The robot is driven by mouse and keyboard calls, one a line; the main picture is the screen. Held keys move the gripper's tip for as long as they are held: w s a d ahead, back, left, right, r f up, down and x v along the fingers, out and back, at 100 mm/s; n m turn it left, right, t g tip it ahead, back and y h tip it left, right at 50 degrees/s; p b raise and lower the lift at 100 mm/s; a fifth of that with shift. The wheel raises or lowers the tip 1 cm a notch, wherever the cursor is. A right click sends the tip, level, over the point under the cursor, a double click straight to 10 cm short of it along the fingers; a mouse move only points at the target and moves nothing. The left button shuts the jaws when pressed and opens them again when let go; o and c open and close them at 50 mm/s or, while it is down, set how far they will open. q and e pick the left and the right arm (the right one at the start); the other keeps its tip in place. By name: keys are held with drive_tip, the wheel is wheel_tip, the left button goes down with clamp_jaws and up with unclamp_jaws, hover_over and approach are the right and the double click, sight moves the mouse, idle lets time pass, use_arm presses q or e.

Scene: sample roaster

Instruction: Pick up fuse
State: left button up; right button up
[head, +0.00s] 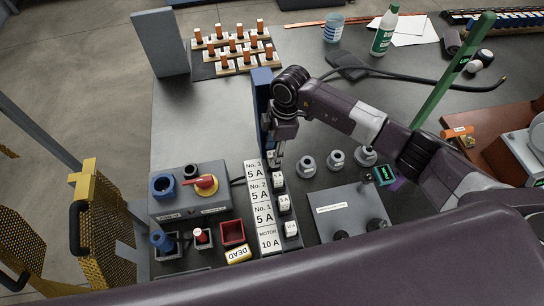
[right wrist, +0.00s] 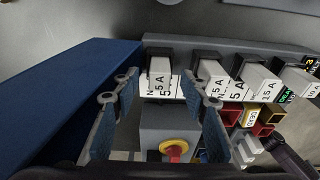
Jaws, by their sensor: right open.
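White fuses stand in a row on a grey fuse block beside the label strip (head: 258,190), which reads No. 3, No. 2, No. 1 and MOTOR. In the head view I see fuses beside No. 2 (head: 284,202) and No. 1/MOTOR (head: 291,229). Another fuse (head: 278,180) is just below my right gripper (head: 277,158). In the right wrist view my right gripper (right wrist: 160,95) is open, its fingers apart on either side of the leftmost fuse (right wrist: 160,78), which has a dark top and white body. I cannot tell whether they touch it. My left gripper is not in view.
A blue upright panel (head: 262,100) stands close beside the gripper; it also fills the left of the right wrist view (right wrist: 60,110). A grey switch box (head: 185,209) with a red knob lies left. Grey round weights (head: 336,159) and a grey plate (head: 338,212) lie right.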

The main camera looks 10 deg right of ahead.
wheel_tip(320, 180, down, 2)
drive_tip(key=shift+a+f, duration=0.1)
drive_tip(key=shift+a, duration=0.05)
clamp_jaws()
idle(0.4)
